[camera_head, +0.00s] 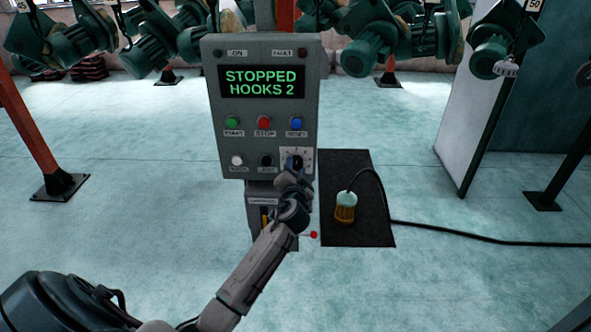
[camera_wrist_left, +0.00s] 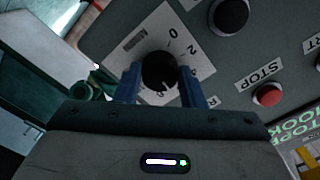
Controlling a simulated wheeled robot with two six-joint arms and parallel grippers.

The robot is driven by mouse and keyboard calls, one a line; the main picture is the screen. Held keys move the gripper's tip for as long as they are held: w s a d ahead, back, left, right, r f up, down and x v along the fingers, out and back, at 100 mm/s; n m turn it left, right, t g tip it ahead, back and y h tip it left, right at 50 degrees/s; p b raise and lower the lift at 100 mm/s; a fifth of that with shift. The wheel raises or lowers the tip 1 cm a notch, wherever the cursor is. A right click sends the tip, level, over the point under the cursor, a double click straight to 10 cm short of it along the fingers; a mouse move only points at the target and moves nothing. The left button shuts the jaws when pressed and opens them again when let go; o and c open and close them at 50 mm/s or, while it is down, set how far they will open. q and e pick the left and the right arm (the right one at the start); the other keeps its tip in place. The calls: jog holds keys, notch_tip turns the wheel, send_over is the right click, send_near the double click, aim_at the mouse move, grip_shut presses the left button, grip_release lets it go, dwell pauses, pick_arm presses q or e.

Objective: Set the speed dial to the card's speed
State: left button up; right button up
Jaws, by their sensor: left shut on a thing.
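The speed dial (camera_head: 294,160) is a black knob on a white plate at the lower right of the grey control panel (camera_head: 222,130). In the left wrist view the dark knob (camera_wrist_left: 159,70) sits between the two blue fingers of my left gripper (camera_wrist_left: 160,88), on a white scale plate (camera_wrist_left: 195,40) with 0 and 2 readable. My left gripper, in the head view (camera_head: 294,172), is shut on the knob and partly covers the plate. The knob's setting is not clear. The panel's screen (camera_head: 262,82) reads STOPPED, HOOKS 2. I cannot make out a speed card. My right gripper is not in view.
Green (camera_head: 232,122), red (camera_head: 264,122) and blue (camera_head: 296,122) buttons sit above the dial. Green hoist parts (camera_head: 380,40) hang behind.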

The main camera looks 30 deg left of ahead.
pick_arm(q)
jog(key=m, duration=0.3)
jog(key=shift+r+m+p, duration=0.1)
jog(key=shift+m+p, duration=0.2)
jog(key=shift+p, duration=0.1)
jog(key=shift+m+p, duration=0.35)
jog(key=shift+m, duration=1.15)
jog(key=o, duration=1)
